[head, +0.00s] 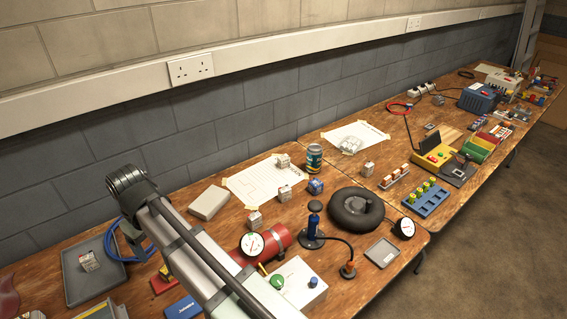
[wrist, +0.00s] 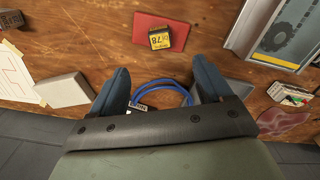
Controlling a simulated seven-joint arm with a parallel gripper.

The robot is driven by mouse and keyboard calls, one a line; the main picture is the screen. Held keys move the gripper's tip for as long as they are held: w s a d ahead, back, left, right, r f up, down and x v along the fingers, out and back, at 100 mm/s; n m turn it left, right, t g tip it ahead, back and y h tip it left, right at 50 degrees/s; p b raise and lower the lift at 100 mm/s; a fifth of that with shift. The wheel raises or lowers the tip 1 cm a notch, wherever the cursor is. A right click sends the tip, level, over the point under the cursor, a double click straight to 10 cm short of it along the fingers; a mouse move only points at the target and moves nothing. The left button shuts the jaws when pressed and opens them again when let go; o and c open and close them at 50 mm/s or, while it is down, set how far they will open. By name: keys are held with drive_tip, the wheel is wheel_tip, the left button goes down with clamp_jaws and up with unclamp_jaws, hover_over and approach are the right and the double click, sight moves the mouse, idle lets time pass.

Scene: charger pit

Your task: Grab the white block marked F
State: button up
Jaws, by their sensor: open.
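Several small white blocks with dark markings show in the head view: one (head: 283,160) at the paper's top edge, one (head: 285,193) at its lower right, one (head: 255,221) below it, and one (head: 368,169) further right. Another whitish block (head: 89,260) sits in the grey tray at the left. The letters are too small to read, so I cannot tell which is F. My gripper (wrist: 160,68) is open, its two dark blue fingers apart above the bench. A blue cable loop (wrist: 170,84) shows between and below them. No block is held.
A yellow-black block (wrist: 159,38) lies on a red flat item (wrist: 172,22). A pale box (head: 208,203) stands between my arm and the paper (head: 262,178). A red cylinder (head: 270,243), blue pump (head: 313,222) and black tyre (head: 345,210) crowd the bench. The wall (head: 60,195) runs behind.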

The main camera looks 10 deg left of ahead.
drive_tip(key=w+d+m, duration=0.3)
drive_tip(key=w+d, duration=0.6)
drive_tip(key=w, duration=0.4)
drive_tip(key=m, duration=0.3)
hover_over(284, 157)
wheel_tip(284, 157, down, 13)
drive_tip(key=shift+a+f, duration=0.1)
drive_tip(key=shift+c, duration=0.3)
drive_tip(key=c, duration=1)
